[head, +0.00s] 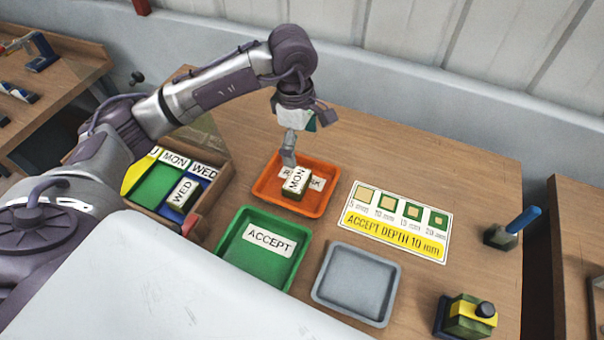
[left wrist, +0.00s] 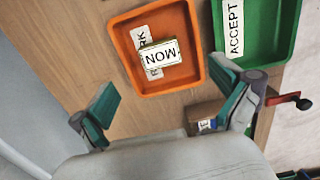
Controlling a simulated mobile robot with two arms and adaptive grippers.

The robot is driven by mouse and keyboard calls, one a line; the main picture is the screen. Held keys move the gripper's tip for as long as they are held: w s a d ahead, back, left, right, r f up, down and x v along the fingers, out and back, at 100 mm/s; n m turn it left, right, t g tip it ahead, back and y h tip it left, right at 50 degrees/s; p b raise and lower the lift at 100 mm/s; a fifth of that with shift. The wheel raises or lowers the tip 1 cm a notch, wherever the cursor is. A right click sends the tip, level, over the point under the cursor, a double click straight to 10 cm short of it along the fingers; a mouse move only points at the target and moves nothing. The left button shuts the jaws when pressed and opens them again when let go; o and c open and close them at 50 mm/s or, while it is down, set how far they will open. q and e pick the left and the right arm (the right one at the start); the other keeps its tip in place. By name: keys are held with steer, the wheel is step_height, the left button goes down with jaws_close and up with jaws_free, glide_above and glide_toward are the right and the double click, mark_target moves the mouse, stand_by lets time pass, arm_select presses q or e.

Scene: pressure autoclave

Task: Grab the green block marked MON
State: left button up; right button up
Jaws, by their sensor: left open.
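The block marked MON (head: 297,181) has a white label on top and a dark green side. It sits in the orange tray (head: 266,194), partly over that tray's white label. It also shows in the left wrist view (left wrist: 160,54), lying in the orange tray. My left gripper (head: 289,155) is above and just behind the block in the head view. In the left wrist view its two fingers (left wrist: 164,78) are spread wide with nothing between them, apart from the block. My right gripper is not in view.
A wooden box (head: 214,190) at left holds a WED block and MON and WED labels. A green ACCEPT tray (head: 238,274), a grey tray (head: 326,294) and a depth card (head: 397,220) stand nearby. A blue-handled tool (head: 512,229) and a yellow-green fixture (head: 467,315) are at right.

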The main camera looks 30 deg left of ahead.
arm_select(q)
steer(key=a, duration=0.2)
steer(key=p, duration=0.2)
glide_above(297, 179)
steer(key=shift+y, duration=0.4)
steer(key=f, duration=0.7)
steer(key=shift+s+a+f, duration=0.15)
steer(key=shift+s+f, duration=0.05)
steer(key=shift+f, duration=0.15)
steer(key=shift+f+p, duration=0.45)
steer(key=shift+p, duration=0.1)
steer(key=f+p, duration=0.1)
steer(key=f, duration=0.2)
steer(key=shift+w+d+f+p, duration=0.2)
steer(key=shift+f+p, duration=0.15)
steer(key=shift+p, duration=0.05)
steer(key=shift+f, duration=0.45)
steer(key=shift+w, duration=0.1)
steer(key=c, duration=1)
